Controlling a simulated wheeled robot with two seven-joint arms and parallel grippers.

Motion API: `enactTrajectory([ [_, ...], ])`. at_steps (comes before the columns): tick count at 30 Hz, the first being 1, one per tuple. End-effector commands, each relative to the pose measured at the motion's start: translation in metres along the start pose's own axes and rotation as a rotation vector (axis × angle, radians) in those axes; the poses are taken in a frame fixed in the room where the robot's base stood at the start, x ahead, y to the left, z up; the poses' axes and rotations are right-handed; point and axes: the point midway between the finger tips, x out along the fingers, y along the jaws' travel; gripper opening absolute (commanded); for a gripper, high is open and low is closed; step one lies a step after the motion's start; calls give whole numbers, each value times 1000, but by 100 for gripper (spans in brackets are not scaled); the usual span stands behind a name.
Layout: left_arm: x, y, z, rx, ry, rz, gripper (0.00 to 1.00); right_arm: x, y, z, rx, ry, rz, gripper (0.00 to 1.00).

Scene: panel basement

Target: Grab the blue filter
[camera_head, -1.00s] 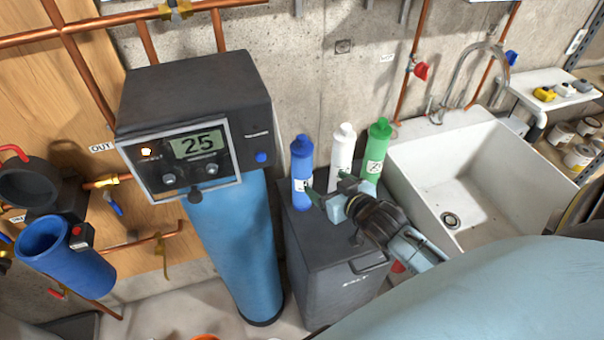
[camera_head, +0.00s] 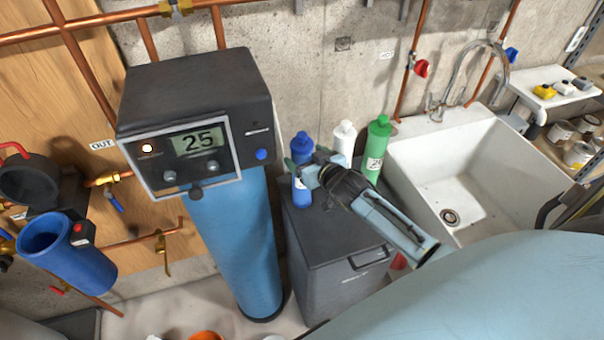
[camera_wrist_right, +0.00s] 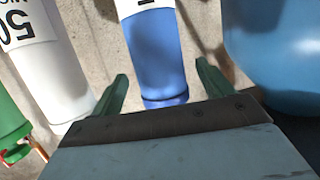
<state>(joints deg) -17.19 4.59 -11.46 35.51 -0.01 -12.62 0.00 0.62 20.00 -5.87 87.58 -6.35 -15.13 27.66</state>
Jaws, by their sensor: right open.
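The blue filter (camera_head: 302,150) is an upright bottle-shaped cartridge on top of the dark grey cabinet (camera_head: 345,250). It is the leftmost of three filters. My right gripper (camera_head: 304,170) is open at its upper part and hides some of its middle. In the right wrist view the blue filter (camera_wrist_right: 156,50) appears between the two green fingers of my right gripper (camera_wrist_right: 162,74), with gaps on both sides. I cannot tell how deep it sits between them. My left gripper is not in view.
A white filter (camera_head: 344,142) and a green filter (camera_head: 377,150) stand close to the right. The blue tank (camera_head: 235,245) with its dark control head (camera_head: 195,100) stands close on the left. A concrete wall is behind, and a white sink (camera_head: 470,170) is further right.

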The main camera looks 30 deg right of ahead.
Motion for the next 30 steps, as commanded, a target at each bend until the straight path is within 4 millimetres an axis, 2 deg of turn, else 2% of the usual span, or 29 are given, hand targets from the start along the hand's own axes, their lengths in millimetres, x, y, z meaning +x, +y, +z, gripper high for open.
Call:
enactTrajectory([
  [6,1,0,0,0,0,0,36,23,0,0,-1,0,-1,79],
  [15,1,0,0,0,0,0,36,26,-1,0,-1,-1,-1,79],
  [17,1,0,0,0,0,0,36,26,-1,1,-1,-1,-1,73],
  [30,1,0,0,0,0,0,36,26,-1,1,-1,-1,-1,15],
])
